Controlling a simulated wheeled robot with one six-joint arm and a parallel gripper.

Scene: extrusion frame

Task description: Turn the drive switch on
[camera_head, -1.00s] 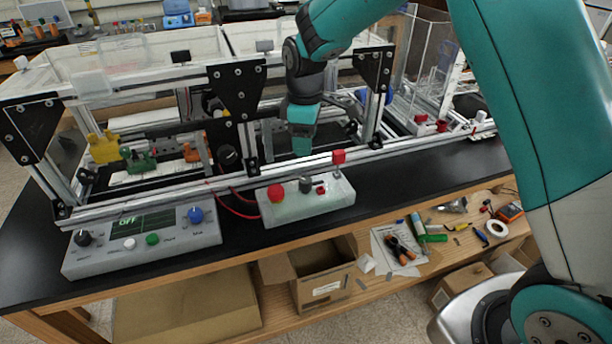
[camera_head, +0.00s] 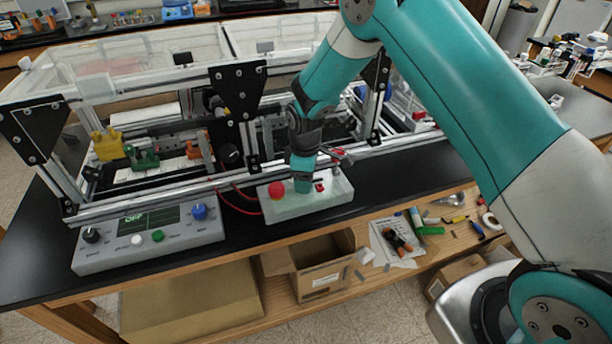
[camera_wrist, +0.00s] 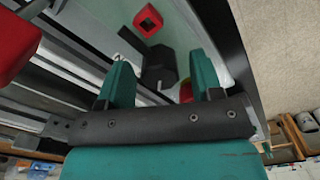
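A pale control box (camera_head: 332,201) stands at the front of the bench. It carries a red round button (camera_head: 276,190), a dark knob hidden behind my gripper in the head view, and a small red square switch (camera_head: 319,187). My gripper (camera_head: 302,186) points down at the box between the two red parts. In the wrist view my gripper (camera_wrist: 159,62) has its two teal fingers apart, with the dark knob (camera_wrist: 160,66) showing between their tips. I cannot tell whether they touch it. The red square switch (camera_wrist: 147,20) lies just beyond, and the round button (camera_wrist: 186,91) is partly covered.
A larger grey panel (camera_head: 107,258) at left has a display (camera_head: 150,219) reading OFF, with black, white, green and blue controls. The aluminium frame (camera_head: 190,190) runs close behind the box. A red block (camera_wrist: 12,45) is near my gripper at left in the wrist view.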

